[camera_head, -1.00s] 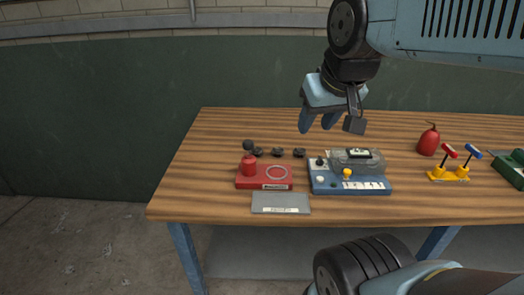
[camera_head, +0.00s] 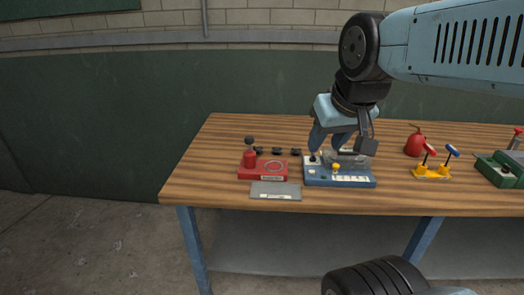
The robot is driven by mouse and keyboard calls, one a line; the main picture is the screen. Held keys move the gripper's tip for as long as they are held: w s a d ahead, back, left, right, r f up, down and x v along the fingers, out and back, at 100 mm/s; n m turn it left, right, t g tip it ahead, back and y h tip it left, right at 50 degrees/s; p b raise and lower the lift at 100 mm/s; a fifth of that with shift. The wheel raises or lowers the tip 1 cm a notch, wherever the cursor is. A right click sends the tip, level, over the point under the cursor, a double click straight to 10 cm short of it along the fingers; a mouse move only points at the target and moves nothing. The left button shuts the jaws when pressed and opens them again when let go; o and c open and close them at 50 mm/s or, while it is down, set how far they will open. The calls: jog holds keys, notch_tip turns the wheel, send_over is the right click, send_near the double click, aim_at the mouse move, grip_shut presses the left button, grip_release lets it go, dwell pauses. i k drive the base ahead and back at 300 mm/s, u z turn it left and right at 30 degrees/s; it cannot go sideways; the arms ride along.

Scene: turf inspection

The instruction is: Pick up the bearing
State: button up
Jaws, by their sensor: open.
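Several small dark round parts (camera_head: 277,151) lie in a row on the wooden table (camera_head: 215,165), behind the red box. They are too small for me to tell whether one is the bearing. My gripper (camera_head: 342,149) is open, pointing down over the back of the blue box (camera_head: 338,180), to the right of the dark parts. It partly hides the clear cover (camera_head: 349,158) on that box. I see nothing between the fingers.
A grey plate (camera_head: 275,191) lies in front of the red box. To the right are a red extinguisher-shaped object (camera_head: 414,143), a yellow stand (camera_head: 431,173) with red and blue handles, and a green box (camera_head: 498,172). The table's left end is clear.

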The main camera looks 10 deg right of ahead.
aim_at(295, 152)
jog(key=z, duration=0.2)
jog(key=i, duration=0.9)
jog(key=u, duration=0.1)
